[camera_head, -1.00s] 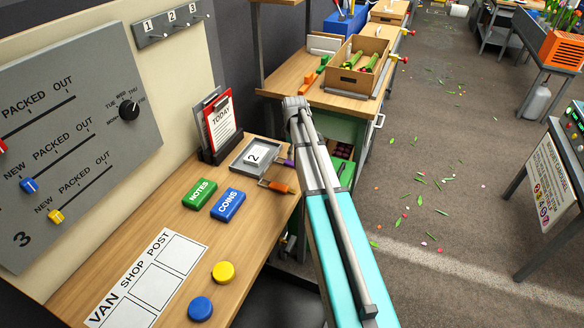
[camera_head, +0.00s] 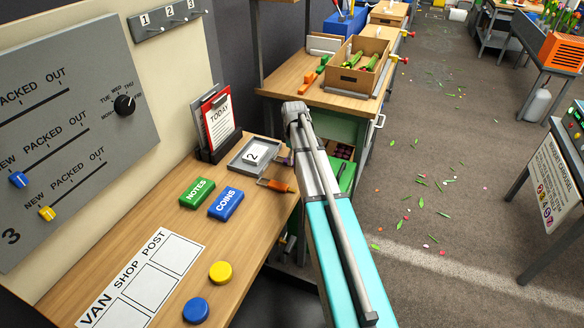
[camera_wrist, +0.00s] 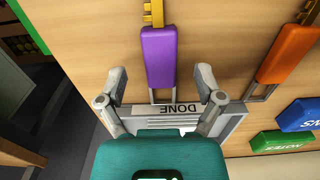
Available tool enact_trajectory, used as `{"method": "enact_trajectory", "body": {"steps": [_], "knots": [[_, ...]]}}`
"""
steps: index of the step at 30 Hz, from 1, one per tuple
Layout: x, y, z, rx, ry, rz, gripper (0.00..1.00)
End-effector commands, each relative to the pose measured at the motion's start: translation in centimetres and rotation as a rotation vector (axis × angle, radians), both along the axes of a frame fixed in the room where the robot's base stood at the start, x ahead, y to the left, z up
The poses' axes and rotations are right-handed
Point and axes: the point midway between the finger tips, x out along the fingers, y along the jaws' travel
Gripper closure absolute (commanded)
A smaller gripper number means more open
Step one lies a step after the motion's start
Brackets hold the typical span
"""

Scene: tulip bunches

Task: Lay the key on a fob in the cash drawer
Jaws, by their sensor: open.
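A purple fob (camera_wrist: 159,58) with a gold key (camera_wrist: 153,12) lies on the wooden counter in the wrist view. My gripper (camera_wrist: 160,82) is open and empty, with one finger on each side of the fob's near end and gaps on both sides. An orange fob (camera_wrist: 289,53) with another gold key (camera_wrist: 307,12) lies to its right. In the head view the orange fob (camera_head: 276,186) shows near the counter edge, and my arm mostly hides the purple one. I cannot clearly identify the cash drawer; a compartment (camera_head: 343,152) with small items shows beyond my arm.
A green NOTES block (camera_head: 197,193) and blue COINS block (camera_head: 226,204) lie nearby. Yellow (camera_head: 221,272) and blue (camera_head: 196,310) discs stand on the counter's front part.

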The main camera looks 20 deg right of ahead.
Motion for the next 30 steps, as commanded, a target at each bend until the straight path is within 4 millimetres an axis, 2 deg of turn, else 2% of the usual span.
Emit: {"method": "enact_trajectory", "body": {"steps": [1,7,27,30], "knots": [[-0.01,0.0,-0.79,0.0,0.0,0.0,0.14],[-0.02,0.01,-1.68,0.0,0.0,0.0,0.14],[-0.02,0.01,-1.73,0.0,0.0,0.0,0.14],[-0.01,0.06,-1.73,0.0,0.0,0.001,0.31]]}}
